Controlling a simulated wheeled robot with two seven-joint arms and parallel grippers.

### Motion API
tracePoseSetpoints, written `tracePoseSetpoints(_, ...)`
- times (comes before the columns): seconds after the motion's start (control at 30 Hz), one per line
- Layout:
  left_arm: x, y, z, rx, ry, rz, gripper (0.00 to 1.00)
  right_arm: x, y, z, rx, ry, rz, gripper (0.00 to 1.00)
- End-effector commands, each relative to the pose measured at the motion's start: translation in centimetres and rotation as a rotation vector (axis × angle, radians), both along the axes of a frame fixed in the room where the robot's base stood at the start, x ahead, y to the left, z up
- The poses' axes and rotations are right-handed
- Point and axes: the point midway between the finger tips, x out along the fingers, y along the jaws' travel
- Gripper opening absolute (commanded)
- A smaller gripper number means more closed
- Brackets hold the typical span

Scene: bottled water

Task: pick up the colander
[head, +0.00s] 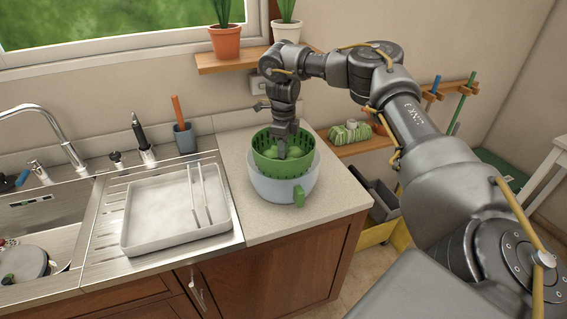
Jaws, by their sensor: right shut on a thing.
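The green colander (265,163) sits in a pale grey-blue bowl (270,188) with a green handle, on the right part of the counter. Slotted holes show around its wall, and green pieces (269,152) lie inside. My right gripper (283,154) comes down from above with its fingers at the colander, shut on it; the exact grip point at the rim is hard to make out. The colander's lower part is hidden inside the bowl. My left gripper is not in view.
A metal tray (150,212) with two long utensils lies on the drainboard, left of the bowl. The sink (45,235) is farther left. Potted plants stand on a shelf (232,65) behind. Bare counter (250,222) lies in front of the bowl.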

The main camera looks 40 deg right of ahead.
Motion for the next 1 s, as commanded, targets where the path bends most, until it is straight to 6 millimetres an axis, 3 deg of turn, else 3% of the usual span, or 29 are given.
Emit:
tracePoseSetpoints(0.17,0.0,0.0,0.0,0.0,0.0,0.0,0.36,0.1,0.0,2.1,0.0,-0.001,0.001,0.0)
tracePoseSetpoints(0.47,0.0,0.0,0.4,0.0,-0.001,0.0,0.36,0.0,0.0,2.9,-0.001,0.001,0.001,0.0)
tracePoseSetpoints(1.0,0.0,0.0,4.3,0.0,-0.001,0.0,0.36,0.0,0.0,6.8,-0.001,0.001,0.001,0.0)
